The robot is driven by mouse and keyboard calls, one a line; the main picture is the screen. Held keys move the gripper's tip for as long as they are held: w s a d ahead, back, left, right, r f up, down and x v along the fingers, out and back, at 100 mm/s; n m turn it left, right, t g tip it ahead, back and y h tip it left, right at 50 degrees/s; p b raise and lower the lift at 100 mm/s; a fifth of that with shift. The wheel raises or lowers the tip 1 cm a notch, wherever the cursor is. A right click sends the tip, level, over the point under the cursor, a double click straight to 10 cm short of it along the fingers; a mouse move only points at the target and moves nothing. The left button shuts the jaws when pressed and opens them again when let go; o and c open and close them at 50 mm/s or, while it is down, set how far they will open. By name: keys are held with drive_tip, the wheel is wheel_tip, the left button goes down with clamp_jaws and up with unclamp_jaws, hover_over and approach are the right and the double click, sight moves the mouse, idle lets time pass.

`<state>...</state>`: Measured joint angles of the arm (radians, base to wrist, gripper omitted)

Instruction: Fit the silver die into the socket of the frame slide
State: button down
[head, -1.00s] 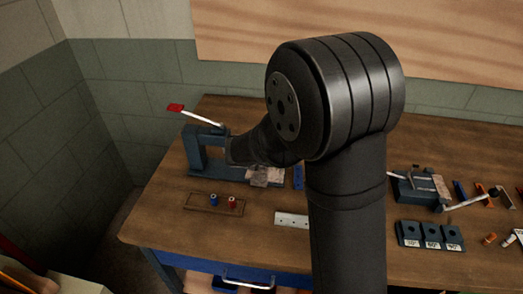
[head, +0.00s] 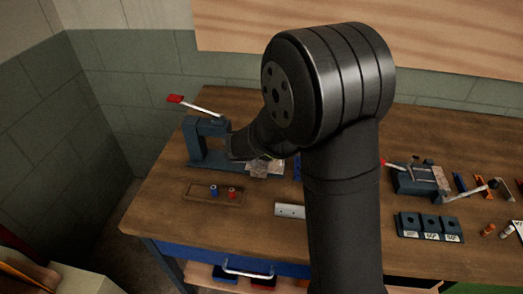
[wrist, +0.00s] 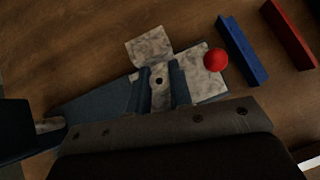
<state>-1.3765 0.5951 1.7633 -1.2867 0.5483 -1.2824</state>
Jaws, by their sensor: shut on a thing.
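In the wrist view, my gripper (wrist: 161,85) shows two blue-grey fingers close together. They are shut on a small silver piece with a dark round hole, which I take as the silver die (wrist: 158,81). Mottled silver plates (wrist: 150,47) lie right around and beyond the fingers, on a blue-grey base (wrist: 95,105). In the head view, the blue press-like frame (head: 193,142) stands at the bench's left, and its silver plate (head: 270,171) shows beside my wrist. My fingertips are hidden there. I cannot make out the socket, nor whether the die touches it.
A red ball (wrist: 215,60), a blue bar (wrist: 242,50) and a red bar (wrist: 288,33) lie right of the plates. A wooden tray (head: 199,200) holds a blue and a red piece. A vise-like tool (head: 415,181) stands right. The bench front is mostly clear.

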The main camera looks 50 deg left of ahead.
drive_tip(key=shift+f, duration=0.8)
idle(0.4)
drive_tip(key=c, duration=1.2)
unclamp_jaws()
drive_tip(key=v, duration=1.7)
drive_tip(key=shift+s, duration=0.1)
drive_tip(key=x, duration=1.7)
